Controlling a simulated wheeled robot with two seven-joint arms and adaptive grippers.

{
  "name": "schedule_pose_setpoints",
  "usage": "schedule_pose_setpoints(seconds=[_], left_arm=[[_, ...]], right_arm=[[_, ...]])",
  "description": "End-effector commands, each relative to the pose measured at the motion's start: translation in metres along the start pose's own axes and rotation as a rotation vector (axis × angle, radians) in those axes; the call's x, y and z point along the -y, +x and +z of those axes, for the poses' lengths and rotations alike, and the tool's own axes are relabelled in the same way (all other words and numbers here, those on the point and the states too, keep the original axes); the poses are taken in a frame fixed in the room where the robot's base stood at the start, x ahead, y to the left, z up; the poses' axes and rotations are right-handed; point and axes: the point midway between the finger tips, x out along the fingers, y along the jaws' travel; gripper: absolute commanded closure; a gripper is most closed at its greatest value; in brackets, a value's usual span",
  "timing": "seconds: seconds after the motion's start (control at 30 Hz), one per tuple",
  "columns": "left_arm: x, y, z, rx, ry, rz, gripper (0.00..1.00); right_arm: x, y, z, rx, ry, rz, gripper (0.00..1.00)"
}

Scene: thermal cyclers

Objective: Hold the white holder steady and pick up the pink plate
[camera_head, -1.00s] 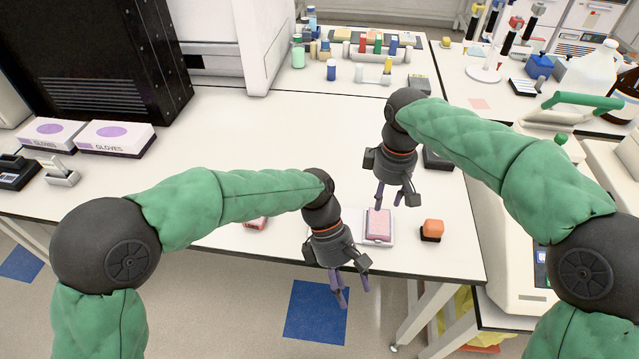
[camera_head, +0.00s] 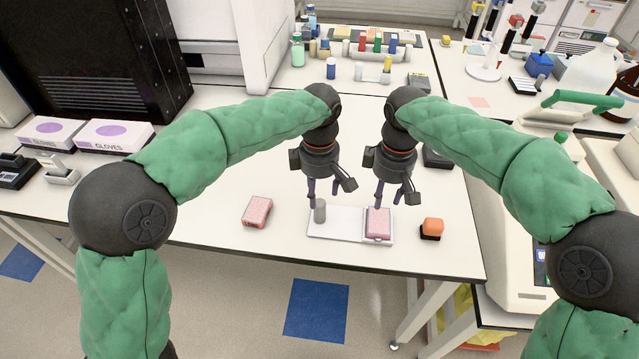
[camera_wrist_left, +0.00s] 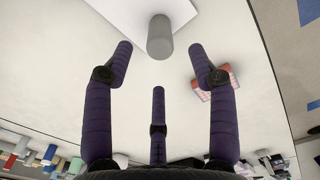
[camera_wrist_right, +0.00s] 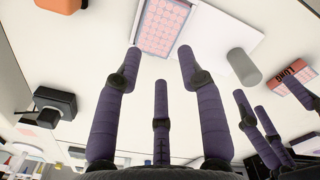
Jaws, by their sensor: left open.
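The white holder (camera_head: 350,225) lies flat near the front edge of the table. A grey cylinder (camera_head: 320,211) stands at its left end, and the pink plate (camera_head: 379,223) sits on its right end. My left gripper (camera_head: 322,200) is open just behind the grey cylinder; in the left wrist view the cylinder (camera_wrist_left: 160,36) is just beyond the spread fingers, with nothing held. My right gripper (camera_head: 388,200) is just behind the pink plate. In the right wrist view its fingers are spread and empty, and the plate (camera_wrist_right: 163,25) lies beyond them.
A second pink plate (camera_head: 257,212) lies on the table left of the holder. An orange block on a black base (camera_head: 431,229) is to the right. Glove boxes (camera_head: 115,136) are far left, and bottles and tubes (camera_head: 355,45) stand at the back. The table between is clear.

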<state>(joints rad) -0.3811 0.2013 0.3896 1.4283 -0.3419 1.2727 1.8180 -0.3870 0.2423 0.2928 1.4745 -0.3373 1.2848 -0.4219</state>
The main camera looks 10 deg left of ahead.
Motion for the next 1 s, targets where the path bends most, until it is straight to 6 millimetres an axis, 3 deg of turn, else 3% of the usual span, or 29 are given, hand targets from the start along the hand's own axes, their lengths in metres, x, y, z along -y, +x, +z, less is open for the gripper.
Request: schedule_pose_setpoints(seconds=[0.3,0.5,0.97,1.0], left_arm=[[0.001,0.054,0.0,0.001,-0.001,-0.004,0.42],[0.001,0.078,0.0,0.001,0.0,-0.003,0.42],[0.001,0.087,0.001,0.002,0.0,0.0,0.42],[0.001,0.087,0.001,0.002,0.0,-0.001,0.51]], right_arm=[[0.0,0.0,0.0,0.0,0.0,0.0,0.61],[0.0,0.0,0.0,0.0,0.0,0.0,0.61],[0.0,0.0,0.0,0.0,0.0,0.0,0.61],[0.0,0.0,0.0,0.0,0.0,0.0,0.61]])
